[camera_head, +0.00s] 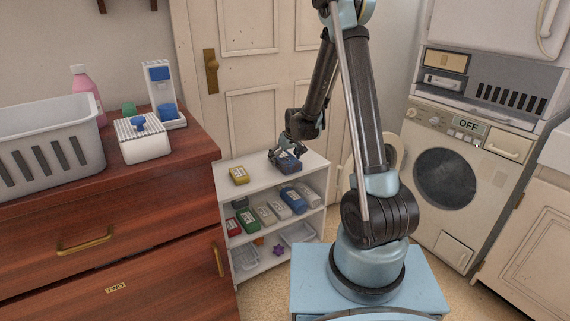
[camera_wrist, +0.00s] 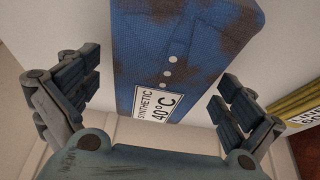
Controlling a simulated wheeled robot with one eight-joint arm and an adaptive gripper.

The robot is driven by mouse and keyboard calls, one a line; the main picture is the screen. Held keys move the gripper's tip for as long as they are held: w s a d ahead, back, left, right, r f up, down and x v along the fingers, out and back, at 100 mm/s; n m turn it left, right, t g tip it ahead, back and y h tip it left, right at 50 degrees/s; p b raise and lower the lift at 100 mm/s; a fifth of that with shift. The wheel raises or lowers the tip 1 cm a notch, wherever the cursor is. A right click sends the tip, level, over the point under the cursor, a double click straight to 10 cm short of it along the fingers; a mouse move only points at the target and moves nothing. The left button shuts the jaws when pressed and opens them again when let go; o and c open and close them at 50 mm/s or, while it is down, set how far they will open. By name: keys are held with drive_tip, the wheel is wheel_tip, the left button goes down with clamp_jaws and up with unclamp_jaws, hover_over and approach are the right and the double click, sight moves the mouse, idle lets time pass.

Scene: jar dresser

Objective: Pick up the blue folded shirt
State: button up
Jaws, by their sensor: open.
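The blue folded shirt (camera_wrist: 185,55) lies on the white top of the shelf, with dark stains and a label reading "SYNTHETIC 40°C". In the head view the blue folded shirt (camera_head: 288,161) is at the right part of the shelf top, partly covered by my gripper. My gripper (camera_wrist: 155,92) is open, its two fingers to either side of the shirt's near end in the wrist view, with gaps to both. In the head view my gripper (camera_head: 284,153) is just over the shirt. I cannot tell the exact height between them.
A yellow folded item (camera_head: 239,175) lies on the left of the white shelf (camera_head: 262,188); several folded items lie below. A wooden dresser (camera_head: 190,165) with a grey basket (camera_head: 50,140) stands left. A door (camera_head: 240,90) is behind, a washing machine (camera_head: 445,180) right.

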drive_tip(key=c, duration=1.2)
drive_tip(key=shift+o, duration=0.2)
drive_tip(key=shift+r, duration=0.15)
